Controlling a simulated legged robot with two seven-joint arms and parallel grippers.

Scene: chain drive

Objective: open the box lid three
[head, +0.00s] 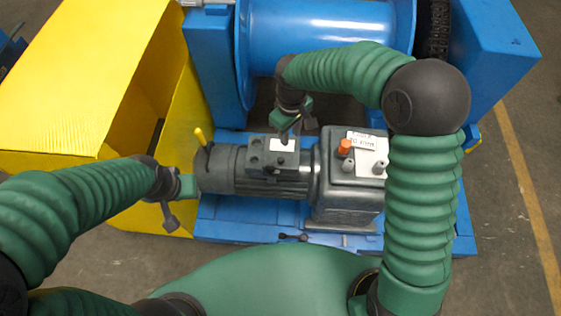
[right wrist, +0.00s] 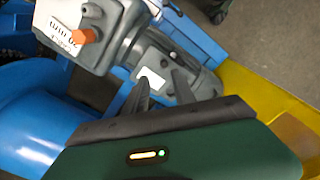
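A dark grey terminal box (head: 258,162) sits on top of the ribbed grey motor (head: 222,168) in the head view. A white label (head: 281,145) is on its top, also visible in the right wrist view (right wrist: 152,78). The lid looks closed, but its edge is partly hidden. My right gripper (head: 291,134) points down over the box's label end. In the right wrist view its two fingers (right wrist: 161,84) are apart with nothing between them; contact is unclear. My left gripper (head: 171,216) hangs left of the motor, holding nothing visible; its finger gap is unclear.
A grey gearbox (head: 345,200) with an orange cap (head: 344,146) stands right of the motor. A blue drum (head: 320,35) rises behind. A yellow guard (head: 85,75) fills the left. A yellow-tipped lever (head: 199,137) stands near the motor's left end. Floor is clear at right.

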